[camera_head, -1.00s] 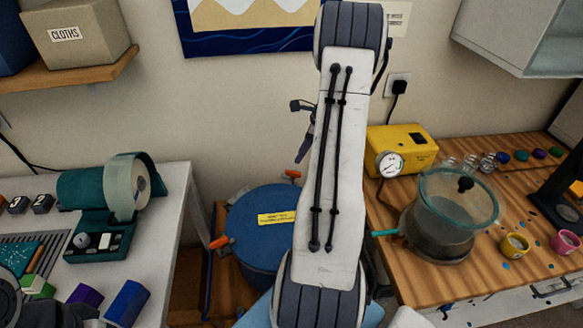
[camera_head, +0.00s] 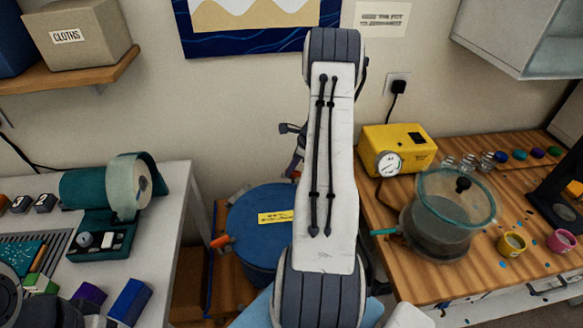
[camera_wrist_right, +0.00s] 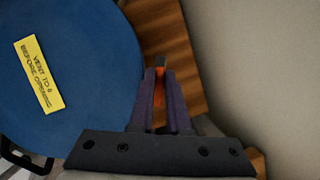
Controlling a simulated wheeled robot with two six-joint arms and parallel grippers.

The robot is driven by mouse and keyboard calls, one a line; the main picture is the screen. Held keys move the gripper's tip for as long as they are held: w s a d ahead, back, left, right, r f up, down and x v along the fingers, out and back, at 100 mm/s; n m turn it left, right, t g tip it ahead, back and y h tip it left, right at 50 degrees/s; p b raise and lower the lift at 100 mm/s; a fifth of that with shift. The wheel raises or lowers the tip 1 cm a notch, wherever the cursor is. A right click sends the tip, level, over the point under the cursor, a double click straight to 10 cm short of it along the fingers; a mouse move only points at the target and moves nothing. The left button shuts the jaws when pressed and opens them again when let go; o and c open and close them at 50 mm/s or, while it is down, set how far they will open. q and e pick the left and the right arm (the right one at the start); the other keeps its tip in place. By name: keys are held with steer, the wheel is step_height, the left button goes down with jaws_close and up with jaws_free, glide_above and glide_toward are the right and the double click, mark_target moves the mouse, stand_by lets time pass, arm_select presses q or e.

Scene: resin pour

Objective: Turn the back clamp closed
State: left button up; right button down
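The blue pot (camera_head: 258,235) with a yellow label on its lid stands low between the two tables. An orange clamp handle (camera_head: 221,242) shows at its left side. In the head view my right arm covers the right part of the pot, and the back clamp is hidden there. My right gripper (camera_head: 296,165) points down at the back rim. In the right wrist view the back clamp's orange handle (camera_wrist_right: 159,88) lies between the fingers of the right gripper (camera_wrist_right: 159,78), beside the blue lid (camera_wrist_right: 75,75). The gap is narrow; I cannot tell whether the fingers press on it. My left gripper is not in view.
A wooden table (camera_head: 410,275) on the right holds a yellow pump (camera_head: 410,145), a clear-lidded pot (camera_head: 445,225) and small cups. The wall is close behind the pot.

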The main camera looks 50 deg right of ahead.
steer(key=shift+n, duration=0.3)
steer(key=n+g+y, duration=0.1)
steer(key=n, duration=0.2)
steer(key=shift+n, duration=0.3)
steer(key=n+g+y, duration=0.1)
steer(key=n, duration=0.3)
steer(key=shift+s+n, duration=0.1)
steer(key=shift+n, duration=0.2)
steer(key=n+g+b, duration=0.1)
steer(key=n+g, duration=0.1)
steer(key=n, duration=0.2)
steer(key=shift+s+a, duration=0.1)
steer(key=n+g, duration=0.2)
steer(key=n, duration=0.3)
steer(key=shift+s, duration=0.1)
steer(key=shift+r, duration=0.1)
steer(key=c, duration=0.9)
jaws_free()
